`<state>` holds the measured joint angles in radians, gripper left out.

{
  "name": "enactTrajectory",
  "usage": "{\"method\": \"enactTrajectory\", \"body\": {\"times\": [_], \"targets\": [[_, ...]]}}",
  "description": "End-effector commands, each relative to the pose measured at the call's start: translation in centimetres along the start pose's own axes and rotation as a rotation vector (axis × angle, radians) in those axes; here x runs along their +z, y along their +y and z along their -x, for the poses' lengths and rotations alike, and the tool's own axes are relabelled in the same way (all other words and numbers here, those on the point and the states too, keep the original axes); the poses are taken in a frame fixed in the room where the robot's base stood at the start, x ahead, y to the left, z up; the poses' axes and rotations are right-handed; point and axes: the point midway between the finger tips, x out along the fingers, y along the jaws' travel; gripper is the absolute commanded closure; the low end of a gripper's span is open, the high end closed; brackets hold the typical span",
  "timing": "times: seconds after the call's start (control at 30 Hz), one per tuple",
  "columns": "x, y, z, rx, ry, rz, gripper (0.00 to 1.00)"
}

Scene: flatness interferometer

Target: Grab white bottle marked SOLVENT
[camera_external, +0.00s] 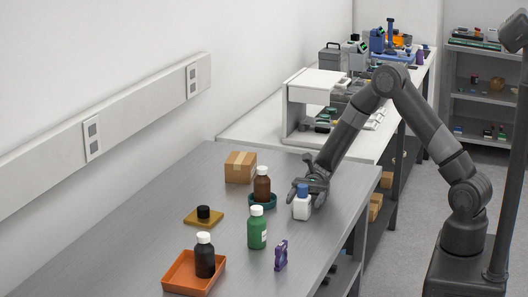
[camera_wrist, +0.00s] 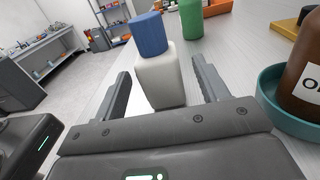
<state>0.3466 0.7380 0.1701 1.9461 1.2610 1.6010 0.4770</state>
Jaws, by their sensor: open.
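A white bottle with a blue cap (camera_external: 302,206) stands upright on the grey metal table, near its right edge. In the wrist view the white bottle (camera_wrist: 161,80) stands between the two fingers of my gripper (camera_wrist: 165,90), with a gap on each side. No SOLVENT marking is readable on the faces I see. My gripper (camera_external: 311,188) is open and low at the table, right at the bottle, and partly overlaps it in the external view.
A brown bottle (camera_external: 262,184) in a teal dish (camera_external: 270,203) stands close by on the left. A green bottle (camera_external: 257,232), purple item (camera_external: 281,255), cardboard box (camera_external: 240,166), ochre tray (camera_external: 190,217) and orange tray (camera_external: 175,281) with a black bottle (camera_external: 205,260) share the table.

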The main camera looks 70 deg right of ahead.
Motion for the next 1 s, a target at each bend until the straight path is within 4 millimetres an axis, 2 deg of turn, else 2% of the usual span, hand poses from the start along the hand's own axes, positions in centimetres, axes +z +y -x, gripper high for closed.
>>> {"method": "enactTrajectory", "body": {"times": [0.2,0.3,0.5,1.0], "targets": [[0.0,0.1,-3.8,0.004,-0.001,0.001,0.33],[0.0,0.0,-4.5,0.001,-0.001,0.001,0.33],[0.0,0.0,-4.6,0.0,-0.001,0.001,0.33],[0.0,0.0,-4.5,0.0,0.0,0.001,0.74]]}}
